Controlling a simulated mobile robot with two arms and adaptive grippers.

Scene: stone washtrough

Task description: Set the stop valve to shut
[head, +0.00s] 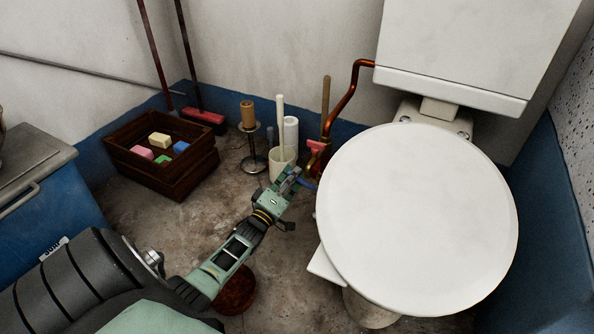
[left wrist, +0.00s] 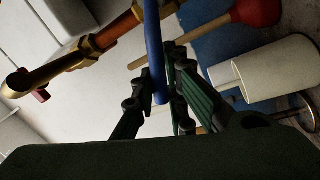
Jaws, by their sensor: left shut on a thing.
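The stop valve's blue lever (left wrist: 153,45) hangs down in the left wrist view, at a steep angle to the copper and brass pipe (left wrist: 90,48). Its lower end lies between the fingers of my left gripper (left wrist: 160,88), which is shut on it. In the head view my left gripper (head: 297,181) reaches in beside the toilet, and a bit of the blue lever (head: 309,185) shows at its fingertips. The copper pipe (head: 346,100) runs down from the cistern; the valve body is small and partly hidden there. My right gripper is not in view.
The toilet with its round white lid (head: 420,220) stands close on the right. A brush holder (head: 281,164), paper stand (head: 254,162) and wooden-handled plunger (head: 326,95) crowd the wall behind. A wooden crate (head: 165,182) stands left; a brown bowl (head: 236,292) lies below my arm.

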